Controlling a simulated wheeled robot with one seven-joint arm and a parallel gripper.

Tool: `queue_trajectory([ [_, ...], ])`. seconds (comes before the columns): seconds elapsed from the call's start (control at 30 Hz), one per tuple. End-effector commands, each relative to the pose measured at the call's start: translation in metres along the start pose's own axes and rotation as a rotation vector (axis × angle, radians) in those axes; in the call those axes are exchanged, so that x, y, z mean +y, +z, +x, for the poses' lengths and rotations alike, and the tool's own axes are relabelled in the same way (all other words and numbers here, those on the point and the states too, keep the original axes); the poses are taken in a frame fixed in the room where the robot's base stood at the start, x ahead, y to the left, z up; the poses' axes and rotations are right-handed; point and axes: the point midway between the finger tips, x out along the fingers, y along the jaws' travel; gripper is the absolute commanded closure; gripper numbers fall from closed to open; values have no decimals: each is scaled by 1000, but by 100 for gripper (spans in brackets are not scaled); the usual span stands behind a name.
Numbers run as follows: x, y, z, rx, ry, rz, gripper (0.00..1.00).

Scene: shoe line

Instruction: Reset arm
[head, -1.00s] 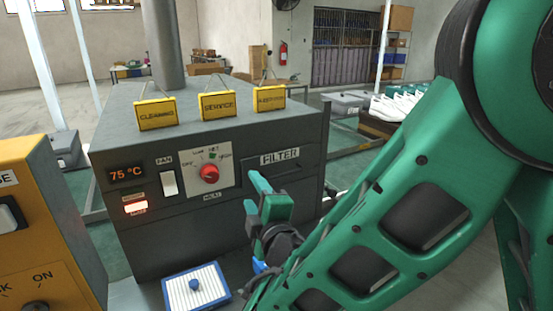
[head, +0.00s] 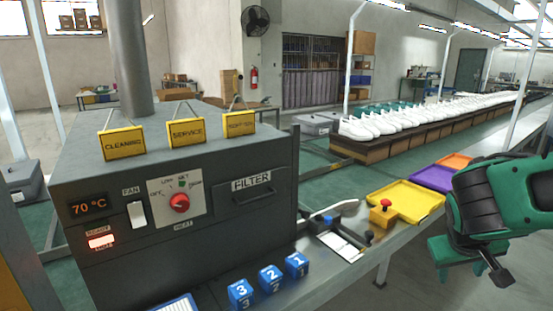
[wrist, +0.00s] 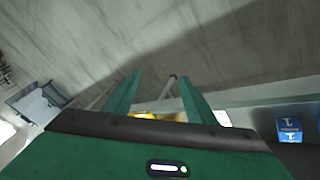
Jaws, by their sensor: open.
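My gripper (wrist: 160,88) is open, its two green fingers apart with nothing held between them in the wrist view. In the head view my green and black arm reaches in from the right edge, with the hand (head: 455,258) low at the right, out past the bench edge and clear of the machine.
The grey heater machine (head: 160,235) stands at left, showing 70 °C, with three yellow signs on top. Blue numbered cubes (head: 270,278), a filter slot (head: 252,192), a yellow tray (head: 415,200) and a purple tray (head: 432,179) are near. White shoes (head: 375,122) line the conveyor behind.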

Motion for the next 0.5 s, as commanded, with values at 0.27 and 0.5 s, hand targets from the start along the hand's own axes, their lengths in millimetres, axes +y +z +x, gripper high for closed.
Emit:
queue_trajectory([
  [0.27, 35, 107, -28, -307, -173, 306, 49],
  [0.5, 34, 156, -58, -445, -279, 427, 49],
])
